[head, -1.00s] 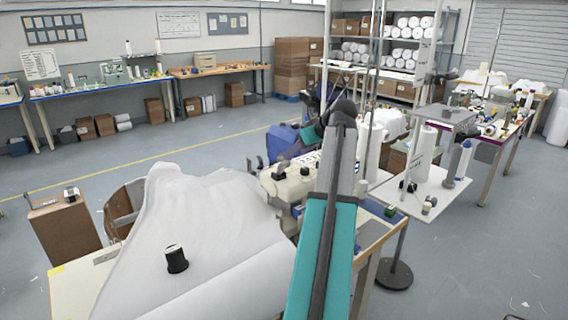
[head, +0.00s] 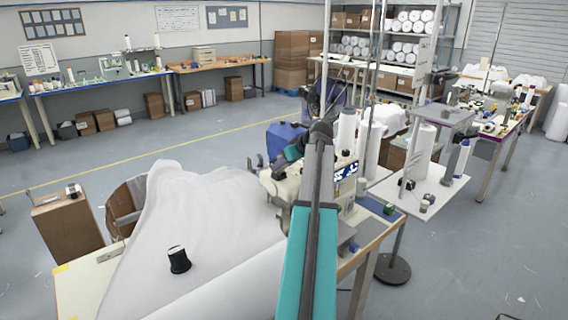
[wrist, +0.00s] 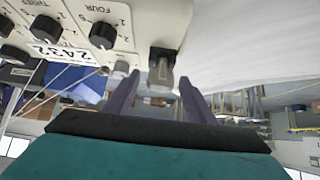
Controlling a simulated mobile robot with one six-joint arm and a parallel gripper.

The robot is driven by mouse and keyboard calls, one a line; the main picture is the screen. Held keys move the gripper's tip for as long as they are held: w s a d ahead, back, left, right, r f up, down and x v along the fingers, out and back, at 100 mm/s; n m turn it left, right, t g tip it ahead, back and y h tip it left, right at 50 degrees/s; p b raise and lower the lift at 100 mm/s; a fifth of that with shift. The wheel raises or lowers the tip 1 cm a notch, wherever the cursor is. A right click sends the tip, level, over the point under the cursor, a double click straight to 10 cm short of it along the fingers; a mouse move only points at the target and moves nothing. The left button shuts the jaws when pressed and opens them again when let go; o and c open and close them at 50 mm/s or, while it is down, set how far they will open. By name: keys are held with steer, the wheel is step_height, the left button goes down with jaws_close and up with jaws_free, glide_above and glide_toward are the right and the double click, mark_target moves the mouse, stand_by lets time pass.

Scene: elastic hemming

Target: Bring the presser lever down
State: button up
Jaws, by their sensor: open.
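The cream sewing machine (head: 285,187) stands on its table in the middle of the head view. In the wrist view its body (wrist: 125,12) fills the top left, with black dials and a "2A32" label. A short dark grey lever (wrist: 162,70), which looks like the presser lever, sticks out from the machine. My gripper (wrist: 159,77) is open, with one purple finger on each side of the lever in the picture. I see gaps on both sides; whether the lever is at fingertip depth I cannot tell. In the head view my arm hides part of the machine, and the lever is not clear.
White fabric (head: 205,215) covers the table left of the machine, with a black thread spool (head: 179,260) on it. Tall white thread cones (head: 421,150) and thin poles stand right of the machine. A blue bin (head: 284,139) is behind it.

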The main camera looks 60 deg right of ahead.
steer(key=shift+w+f, duration=0.1)
jaws_close()
steer(key=shift+a, duration=0.1)
